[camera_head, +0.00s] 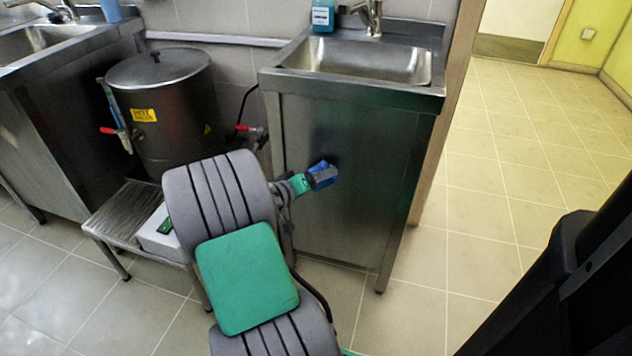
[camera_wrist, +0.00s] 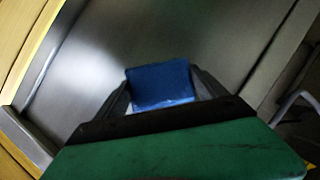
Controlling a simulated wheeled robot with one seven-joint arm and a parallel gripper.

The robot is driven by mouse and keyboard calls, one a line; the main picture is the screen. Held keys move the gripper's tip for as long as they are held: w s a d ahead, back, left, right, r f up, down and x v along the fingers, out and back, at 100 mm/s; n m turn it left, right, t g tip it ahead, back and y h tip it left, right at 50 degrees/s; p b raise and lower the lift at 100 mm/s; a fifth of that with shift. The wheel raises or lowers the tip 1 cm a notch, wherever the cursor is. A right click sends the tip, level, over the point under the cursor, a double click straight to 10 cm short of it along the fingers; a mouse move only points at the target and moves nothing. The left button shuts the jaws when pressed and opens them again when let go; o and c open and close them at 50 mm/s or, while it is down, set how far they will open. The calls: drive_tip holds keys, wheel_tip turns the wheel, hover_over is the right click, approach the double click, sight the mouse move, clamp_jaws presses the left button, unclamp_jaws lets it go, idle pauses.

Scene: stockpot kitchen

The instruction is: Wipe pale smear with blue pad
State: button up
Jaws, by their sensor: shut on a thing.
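My gripper (camera_wrist: 160,95) is shut on the blue pad (camera_wrist: 160,85), which sits between its two dark fingers in the wrist view. In the head view the pad (camera_head: 319,166) shows as a small blue patch at the end of my arm, in front of the steel cabinet (camera_head: 345,225) under the right sink. The pad is at or close to the cabinet's front panel; I cannot tell whether it touches. The panel shows bright sheen in the wrist view (camera_wrist: 95,65). I cannot make out a pale smear for certain in either view.
A large lidded steel pot (camera_head: 165,105) stands on a low metal stand (camera_head: 115,215) left of the cabinet. The right sink (camera_head: 365,62) has a tap and a blue-green bottle (camera_head: 322,15). Another sink unit (camera_head: 60,130) is at far left. Tiled floor (camera_head: 500,200) is clear at right.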

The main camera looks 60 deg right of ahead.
sight(329, 181)
drive_tip(key=shift+w+d, duration=0.15)
drive_tip(key=shift+d, duration=0.65)
idle(0.4)
drive_tip(key=s, duration=0.1)
drive_tip(key=s+p, duration=0.1)
drive_tip(key=s, duration=0.1)
drive_tip(key=shift+s+d+r, duration=0.1)
drive_tip(key=shift+s+d, duration=0.1)
drive_tip(key=shift+s, duration=0.1)
drive_tip(key=shift+s+d, duration=0.1)
drive_tip(key=shift+s, duration=0.15)
drive_tip(key=shift+w+b, duration=0.5)
drive_tip(key=shift+w, duration=1.15)
drive_tip(key=shift+w+r, duration=0.15)
drive_tip(key=shift+w, duration=0.45)
drive_tip(key=shift+c, duration=1.3)
drive_tip(key=shift+s+a+f+p, duration=0.1)
drive_tip(key=shift+s+a+p, duration=0.1)
drive_tip(key=shift+a, duration=0.85)
drive_tip(key=shift+s+a+f+p, duration=0.15)
drive_tip(key=shift+s+a, duration=0.1)
drive_tip(key=shift+a, duration=0.75)
drive_tip(key=shift+s+a+p, duration=0.2)
drive_tip(key=shift+a, duration=0.85)
